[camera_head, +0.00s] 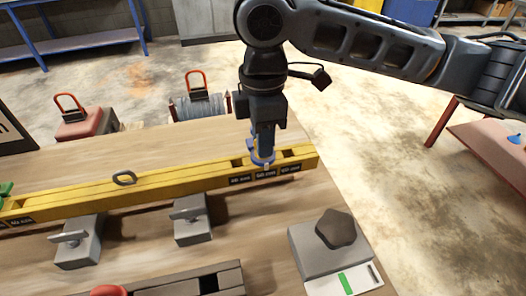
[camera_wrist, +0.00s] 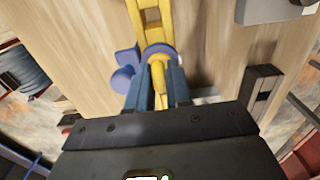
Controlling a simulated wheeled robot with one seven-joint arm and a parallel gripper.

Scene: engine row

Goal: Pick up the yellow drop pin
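A long yellow slotted bar (camera_head: 150,187) lies across the wooden bench, and its slotted end shows in the wrist view (camera_wrist: 149,18). At its right end a round blue piece (camera_wrist: 160,50) sits on or beside the bar. A yellow upright piece, which looks like the drop pin (camera_wrist: 158,74), stands against the blue piece, between my fingers. My gripper (camera_head: 263,150) points down at the bar's right end; its two blue-grey fingers flank the yellow piece in the wrist view (camera_wrist: 160,88). Whether they press on it is unclear. The pin is mostly hidden in the head view.
Grey blocks with handles (camera_head: 191,220) stand in front of the bar. A grey box with a dark knob (camera_head: 336,229) is at the right front. A dark slotted bar (camera_head: 195,285) lies at the front edge. A red-handled spool (camera_head: 199,104) stands behind the bench.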

